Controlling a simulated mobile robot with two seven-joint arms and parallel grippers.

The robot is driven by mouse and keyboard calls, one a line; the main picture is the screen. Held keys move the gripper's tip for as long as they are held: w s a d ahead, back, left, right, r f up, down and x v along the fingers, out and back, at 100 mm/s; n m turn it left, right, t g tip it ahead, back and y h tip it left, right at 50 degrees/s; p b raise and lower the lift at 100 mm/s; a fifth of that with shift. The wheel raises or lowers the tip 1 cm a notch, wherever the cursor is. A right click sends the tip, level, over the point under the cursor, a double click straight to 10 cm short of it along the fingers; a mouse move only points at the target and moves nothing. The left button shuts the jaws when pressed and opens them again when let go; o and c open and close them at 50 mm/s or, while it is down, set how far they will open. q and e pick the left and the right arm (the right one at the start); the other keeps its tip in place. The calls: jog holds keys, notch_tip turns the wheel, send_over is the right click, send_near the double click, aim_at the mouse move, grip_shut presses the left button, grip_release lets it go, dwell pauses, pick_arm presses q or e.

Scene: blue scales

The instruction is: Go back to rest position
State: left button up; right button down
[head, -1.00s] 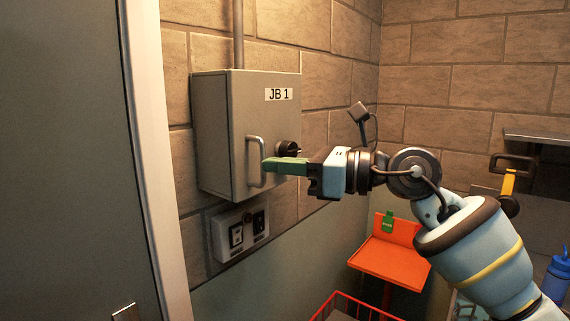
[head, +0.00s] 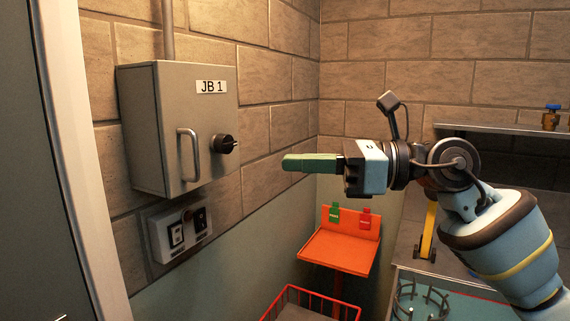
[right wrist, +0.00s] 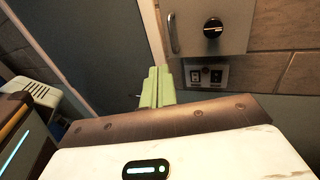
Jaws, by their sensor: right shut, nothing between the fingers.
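My right gripper (head: 290,162) reaches in from the right in the head view, in front of the brick wall. Its green fingers are shut together with nothing between them. They also show shut in the right wrist view (right wrist: 156,85). The grey junction box (head: 198,125) labelled JB 1 is on the wall to the left of the fingers, clearly apart from them. Its door looks closed, with a vertical handle (head: 188,155) and a black knob (head: 224,143). My left gripper is in neither view.
A switch box (head: 181,232) sits below the junction box. An orange stand (head: 338,252) with green and red tags and a red wire basket (head: 290,292) are below my arm. A shelf (head: 490,129) with a small brass-coloured item is at the right. A door frame (head: 70,160) bounds the left.

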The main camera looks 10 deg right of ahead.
jog(key=shift+a+f, duration=0.1)
jog(key=s+d+f+m+t+h+p, duration=0.1)
jog(key=s+d+f+m+t+h, duration=0.3)
jog(key=f+m, duration=0.8)
jog(key=w+d+f+m+t+h+p, duration=0.15)
jog(key=f+m+t, duration=0.35)
jog(key=f+m, duration=0.7)
jog(key=s+d+f+m+t+h, duration=0.1)
jog(key=s+f+m+t+h, duration=0.3)
jog(key=f+m, duration=0.85)
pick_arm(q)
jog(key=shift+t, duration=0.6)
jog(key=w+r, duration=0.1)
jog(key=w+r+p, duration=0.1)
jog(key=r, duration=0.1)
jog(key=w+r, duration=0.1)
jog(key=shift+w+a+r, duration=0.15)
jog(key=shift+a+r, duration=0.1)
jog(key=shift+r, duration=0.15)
pick_arm(e)
jog(key=s+d+f+m+g+h, duration=0.2)
jog(key=s+f+m+g, duration=0.2)
jog(key=s+f, duration=0.8)
jog(key=s+d+f+m+g+h, duration=0.3)
jog(key=s+f+m+g, duration=0.2)
jog(key=s+f, duration=0.8)
jog(key=s+m, duration=0.2)
jog(key=m, duration=0.1)
jog(key=shift+s+f+h, duration=0.25)
jog(key=shift+s+h, duration=0.1)
